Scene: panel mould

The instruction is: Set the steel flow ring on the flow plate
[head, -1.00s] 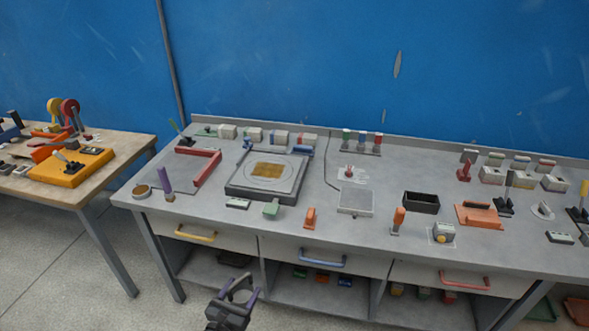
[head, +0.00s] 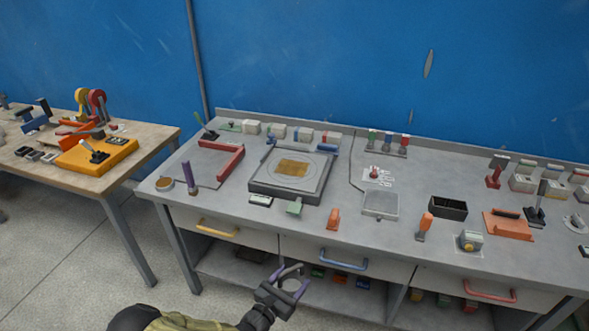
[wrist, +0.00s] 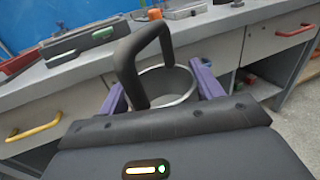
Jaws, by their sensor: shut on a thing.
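My gripper (head: 288,283) is shut on the steel flow ring (head: 291,284), in front of the bench and below its top. In the wrist view the grey, open-topped ring (wrist: 176,88) sits between the purple fingers, partly hidden by a dark bent bar. On the bench, a dark square frame holds a light plate (head: 315,163) with a circle and a yellow-brown square patch. A smaller bare grey square plate (head: 381,205) lies to its right. I cannot tell for certain which is the flow plate. The ring is well apart from both.
The bench (head: 335,218) has drawers with yellow, blue and red handles facing me. A green block (head: 295,208), an orange block (head: 333,219) and a purple post (head: 189,178) stand near its front edge. A red angle piece (head: 232,160) lies left of the framed plate.

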